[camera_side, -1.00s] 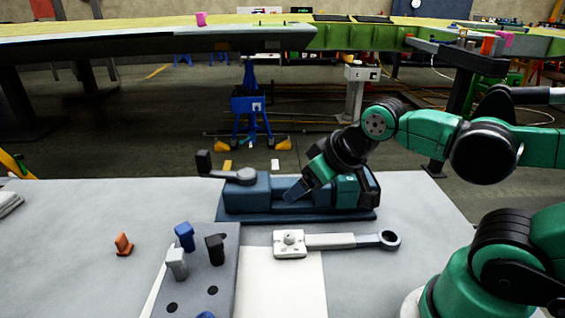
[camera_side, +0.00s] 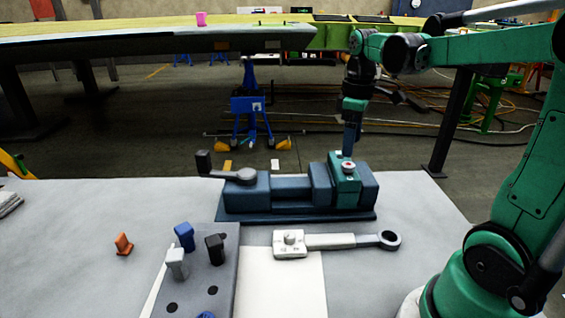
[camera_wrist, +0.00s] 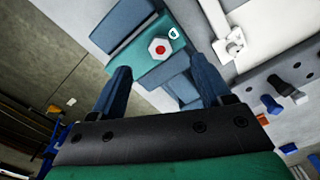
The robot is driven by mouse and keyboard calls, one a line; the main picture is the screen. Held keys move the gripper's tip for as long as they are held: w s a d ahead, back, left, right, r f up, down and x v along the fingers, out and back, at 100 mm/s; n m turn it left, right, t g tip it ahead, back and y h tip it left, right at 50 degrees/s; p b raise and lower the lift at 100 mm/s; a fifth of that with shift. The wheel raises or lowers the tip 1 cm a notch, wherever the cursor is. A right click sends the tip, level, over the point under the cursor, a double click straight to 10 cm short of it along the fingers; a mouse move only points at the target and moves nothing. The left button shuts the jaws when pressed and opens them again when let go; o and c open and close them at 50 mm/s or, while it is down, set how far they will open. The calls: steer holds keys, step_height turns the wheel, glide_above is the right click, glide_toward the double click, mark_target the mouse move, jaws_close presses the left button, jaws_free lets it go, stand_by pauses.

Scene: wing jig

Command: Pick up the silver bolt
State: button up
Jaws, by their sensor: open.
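A silver-grey bolt (camera_side: 176,262) stands upright in the grey plate (camera_side: 225,290), beside a blue bolt (camera_side: 184,236) and a black bolt (camera_side: 215,249). The silver bolt also shows at the right of the wrist view (camera_wrist: 299,97), close to the black one. A pale hex-headed piece with a red centre (camera_side: 348,166) sits on the teal block of the blue vise (camera_side: 290,190); it also shows in the wrist view (camera_wrist: 160,49). My gripper (camera_side: 350,150) points down above this piece. In the wrist view my gripper (camera_wrist: 161,70) is open and empty, its fingers either side of the vise piece.
A white wrench-like tool (camera_side: 330,241) lies in front of the vise. An orange piece (camera_side: 124,244) stands on the table (camera_side: 70,230) left of the plate. The vise handle (camera_side: 204,163) sticks up at its left. The table's left part is mostly clear.

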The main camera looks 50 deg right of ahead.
mark_target(349, 164)
steer(key=shift+f, duration=2.5)
jaws_close()
